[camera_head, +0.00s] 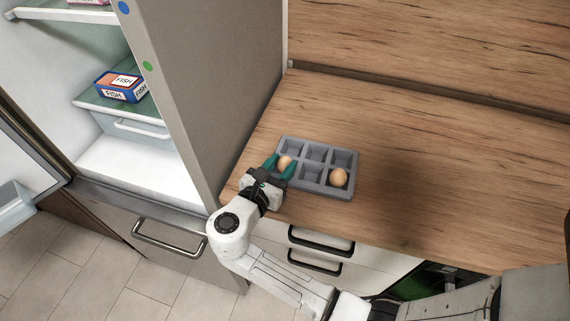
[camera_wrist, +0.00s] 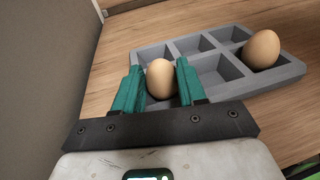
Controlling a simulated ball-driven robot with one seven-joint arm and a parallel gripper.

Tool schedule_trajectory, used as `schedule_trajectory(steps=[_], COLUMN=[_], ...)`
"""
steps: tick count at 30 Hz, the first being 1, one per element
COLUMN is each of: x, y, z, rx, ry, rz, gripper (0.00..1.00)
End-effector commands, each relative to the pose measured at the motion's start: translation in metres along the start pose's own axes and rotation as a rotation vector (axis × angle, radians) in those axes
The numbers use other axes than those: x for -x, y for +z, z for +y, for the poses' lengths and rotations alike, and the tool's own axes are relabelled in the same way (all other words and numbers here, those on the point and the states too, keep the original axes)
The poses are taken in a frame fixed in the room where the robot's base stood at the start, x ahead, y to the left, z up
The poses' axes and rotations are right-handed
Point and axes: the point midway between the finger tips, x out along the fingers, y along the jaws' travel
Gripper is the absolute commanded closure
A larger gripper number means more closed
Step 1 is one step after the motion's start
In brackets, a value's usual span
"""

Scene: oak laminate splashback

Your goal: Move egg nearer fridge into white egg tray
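A brown egg (camera_head: 285,162) is at the left end of a grey egg tray (camera_head: 330,192), on the side nearer the fridge (camera_head: 195,110). It also shows in the wrist view (camera_wrist: 161,79). My gripper (camera_wrist: 161,75) has its green fingers against both sides of this egg, low at the tray. I cannot tell whether the egg is lifted off its compartment. A second brown egg (camera_head: 338,177) sits in the tray's near right compartment; it shows at the right in the wrist view (camera_wrist: 262,49). The other compartments in sight are empty. No white egg tray shows; the one tray looks grey.
The wooden counter (camera_head: 440,180) is clear to the right of the tray. The fridge stands open at the left, with a fish box (camera_head: 122,88) on its shelf. Its side wall rises close to my gripper. The splashback (camera_head: 440,45) runs along the back.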

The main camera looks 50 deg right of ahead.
Motion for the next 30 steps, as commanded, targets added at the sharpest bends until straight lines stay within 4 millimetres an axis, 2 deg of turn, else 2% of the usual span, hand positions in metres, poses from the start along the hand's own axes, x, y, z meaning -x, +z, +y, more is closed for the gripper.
schedule_trajectory(steps=[2,11,22,27,30], x=[0.000,0.000,0.001,0.005,0.016], y=[0.000,0.000,0.009,0.030,0.044], z=[0.000,0.000,0.000,0.000,-0.008], rx=[0.000,0.000,-0.001,-0.005,-0.003], ry=[0.000,0.000,0.000,0.000,0.003], rz=[0.000,0.000,0.000,-0.001,-0.001], gripper=[0.67,0.96,0.97,0.97,0.97])
